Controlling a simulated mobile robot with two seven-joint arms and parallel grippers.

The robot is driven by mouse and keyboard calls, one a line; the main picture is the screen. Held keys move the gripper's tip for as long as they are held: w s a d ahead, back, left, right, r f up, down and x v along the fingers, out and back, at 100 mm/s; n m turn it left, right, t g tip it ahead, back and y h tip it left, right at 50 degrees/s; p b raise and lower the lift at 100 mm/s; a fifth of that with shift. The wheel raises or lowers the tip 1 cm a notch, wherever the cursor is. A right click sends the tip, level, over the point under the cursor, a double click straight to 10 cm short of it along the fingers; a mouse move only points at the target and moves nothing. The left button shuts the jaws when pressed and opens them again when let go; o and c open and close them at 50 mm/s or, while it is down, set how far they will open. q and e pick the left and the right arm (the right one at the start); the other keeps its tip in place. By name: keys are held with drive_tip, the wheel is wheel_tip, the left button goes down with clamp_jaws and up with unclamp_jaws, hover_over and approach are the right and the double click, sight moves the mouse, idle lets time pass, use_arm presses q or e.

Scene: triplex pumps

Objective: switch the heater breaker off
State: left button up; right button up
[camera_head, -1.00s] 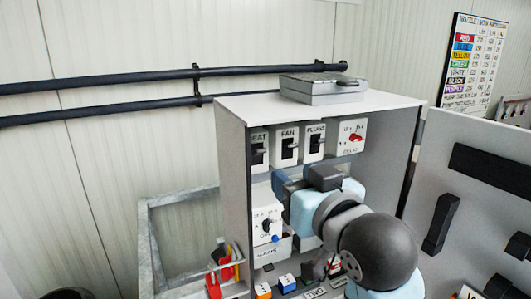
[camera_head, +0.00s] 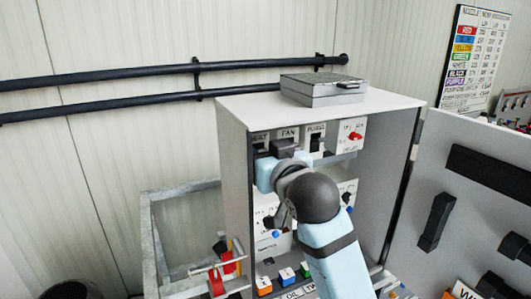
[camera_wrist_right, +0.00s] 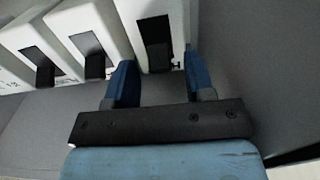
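The heater breaker (camera_head: 259,137) is the leftmost white breaker in the top row of the open cabinet, partly covered by my right gripper (camera_head: 264,168) in the head view. In the right wrist view the heater breaker (camera_wrist_right: 155,32) is the rightmost one, with a dark switch recess. My left gripper is out of view.
The fan breaker (camera_head: 287,133) and a third breaker (camera_head: 316,139) stand close beside it, then a unit with a red switch (camera_head: 352,135). The cabinet's side wall (camera_head: 233,165) is close on the left. The open door (camera_head: 470,205) stands at the right.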

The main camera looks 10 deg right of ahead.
clamp_jaws()
use_arm(q)
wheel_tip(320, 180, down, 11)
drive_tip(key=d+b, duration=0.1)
drive_tip(key=b, duration=1.1)
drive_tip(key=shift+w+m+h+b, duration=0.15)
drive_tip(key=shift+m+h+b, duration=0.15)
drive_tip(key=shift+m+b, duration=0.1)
use_arm(e)
drive_tip(key=shift+f+t+y, duration=0.35)
drive_tip(key=shift+f+t, duration=0.15)
drive_tip(key=shift+t, duration=0.6)
drive_tip(key=shift+f+t+y, duration=0.4)
drive_tip(key=shift+f+t, duration=0.1)
drive_tip(key=shift+t, duration=0.6)
drive_tip(key=shift+f+t+y, duration=0.35)
drive_tip(key=shift+f+t, duration=0.15)
drive_tip(key=shift+t, duration=0.6)
drive_tip(key=shift+o, duration=0.2)
unclamp_jaws()
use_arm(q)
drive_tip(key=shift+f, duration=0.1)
use_arm(e)
drive_tip(key=shift+s, duration=0.1)
